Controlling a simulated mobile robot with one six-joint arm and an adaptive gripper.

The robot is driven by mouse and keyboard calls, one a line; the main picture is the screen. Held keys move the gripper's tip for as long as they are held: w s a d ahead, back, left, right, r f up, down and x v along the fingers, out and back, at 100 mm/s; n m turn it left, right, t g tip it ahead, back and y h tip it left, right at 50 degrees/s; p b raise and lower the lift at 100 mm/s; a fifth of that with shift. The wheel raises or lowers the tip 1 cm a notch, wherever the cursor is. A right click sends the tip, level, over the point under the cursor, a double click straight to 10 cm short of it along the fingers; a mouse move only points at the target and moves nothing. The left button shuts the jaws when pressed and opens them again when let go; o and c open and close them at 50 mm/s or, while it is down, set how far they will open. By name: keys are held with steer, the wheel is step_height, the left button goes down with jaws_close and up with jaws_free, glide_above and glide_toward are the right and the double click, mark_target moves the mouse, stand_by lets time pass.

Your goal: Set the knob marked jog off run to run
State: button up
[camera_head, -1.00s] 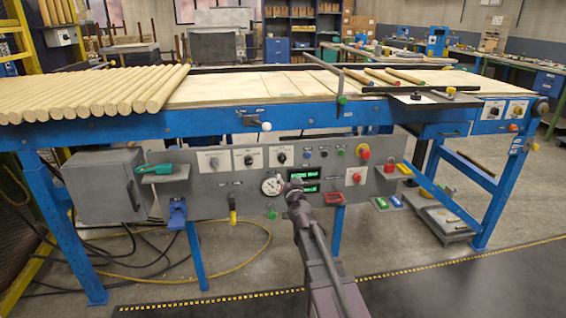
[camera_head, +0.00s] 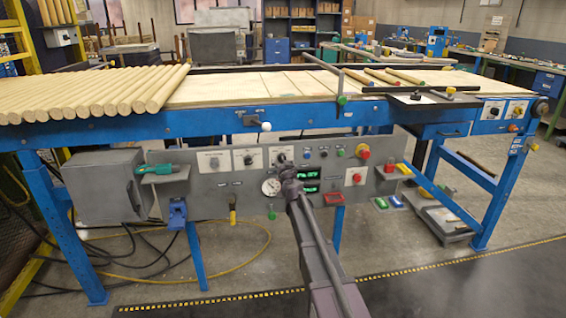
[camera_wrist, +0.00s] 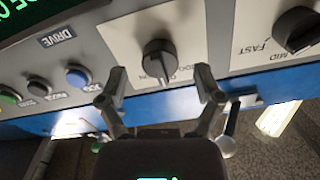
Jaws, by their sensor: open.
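The knob (camera_wrist: 159,58) is black and sits on a white plate near the top middle of the wrist view. The lettering under it is partly covered and too blurred to read fully, and I cannot tell its setting. In the head view its plate (camera_head: 280,157) is the rightmost of three on the grey panel, just above my gripper (camera_head: 289,174). In the wrist view my gripper (camera_wrist: 161,84) is open and empty, with its fingertips apart on either side just below the knob. I see no contact.
A second black knob (camera_wrist: 297,28), marked MID and FAST, is at the right of the wrist view. A blue button (camera_wrist: 77,76) and others lie left, near the DRIVE label. A gauge (camera_head: 271,186) and green displays (camera_head: 308,180) are close to my gripper.

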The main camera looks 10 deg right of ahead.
steer(key=shift+w, duration=0.6)
steer(key=c, duration=1.2)
steer(key=shift+o, duration=0.2)
steer(key=shift+m, duration=0.4)
steer(key=m, duration=0.4)
steer(key=shift+w+m, duration=0.1)
steer(key=shift+m, duration=2)
